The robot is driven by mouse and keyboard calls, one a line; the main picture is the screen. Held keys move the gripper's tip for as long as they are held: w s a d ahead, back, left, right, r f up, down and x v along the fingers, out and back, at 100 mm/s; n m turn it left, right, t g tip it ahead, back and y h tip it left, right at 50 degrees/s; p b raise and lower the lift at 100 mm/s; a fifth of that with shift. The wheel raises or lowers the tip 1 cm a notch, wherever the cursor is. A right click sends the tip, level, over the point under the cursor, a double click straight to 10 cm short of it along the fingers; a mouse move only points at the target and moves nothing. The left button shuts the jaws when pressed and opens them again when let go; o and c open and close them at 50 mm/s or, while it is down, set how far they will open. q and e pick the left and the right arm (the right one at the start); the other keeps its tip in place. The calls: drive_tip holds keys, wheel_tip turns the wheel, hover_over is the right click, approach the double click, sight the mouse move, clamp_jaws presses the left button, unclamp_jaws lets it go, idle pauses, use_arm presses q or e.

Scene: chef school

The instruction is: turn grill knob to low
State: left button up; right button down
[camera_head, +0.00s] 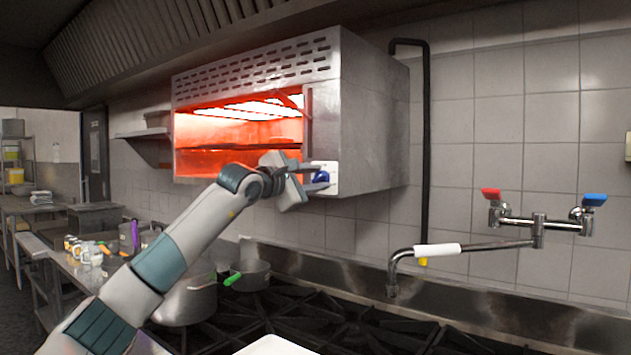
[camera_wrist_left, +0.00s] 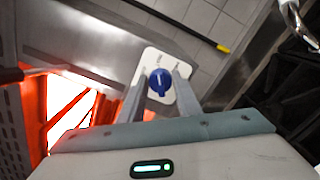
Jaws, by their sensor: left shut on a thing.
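The grill (camera_head: 375,120) is a steel wall-mounted box with a glowing red-orange opening. Its blue knob (camera_head: 322,176) sits on a white plate at the lower right of the front. In the left wrist view the round blue knob (camera_wrist_left: 160,83) has a pale pointer line, and the white plate (camera_wrist_left: 152,56) has small marks too small to read. My left gripper (camera_head: 318,178) is at the knob, with its two fingers on either side, shut on it. The fingers also show in the left wrist view (camera_wrist_left: 158,92). My right gripper is not in view.
A wall faucet with red (camera_head: 490,193) and blue (camera_head: 594,200) handles is on the right, its spout (camera_head: 393,285) over the stove. Pots (camera_head: 187,300) stand on the burners below my left arm. A black pipe (camera_head: 426,140) runs down the tiled wall.

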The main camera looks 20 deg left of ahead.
use_arm(q)
drive_tip(key=shift+m, duration=0.3)
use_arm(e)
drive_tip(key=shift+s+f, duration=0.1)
use_arm(q)
drive_tip(key=o, duration=1)
drive_tip(key=shift+s, duration=0.1)
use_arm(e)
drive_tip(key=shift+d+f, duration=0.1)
use_arm(q)
drive_tip(key=shift+s+a, duration=0.1)
drive_tip(key=shift+s, duration=0.1)
drive_tip(key=shift+s+a+f+b, duration=0.1)
drive_tip(key=shift+s+a+b, duration=0.05)
drive_tip(key=shift+s+b, duration=0.25)
drive_tip(key=shift+b+v, duration=2.45)
drive_tip(key=shift+v, duration=5.5)
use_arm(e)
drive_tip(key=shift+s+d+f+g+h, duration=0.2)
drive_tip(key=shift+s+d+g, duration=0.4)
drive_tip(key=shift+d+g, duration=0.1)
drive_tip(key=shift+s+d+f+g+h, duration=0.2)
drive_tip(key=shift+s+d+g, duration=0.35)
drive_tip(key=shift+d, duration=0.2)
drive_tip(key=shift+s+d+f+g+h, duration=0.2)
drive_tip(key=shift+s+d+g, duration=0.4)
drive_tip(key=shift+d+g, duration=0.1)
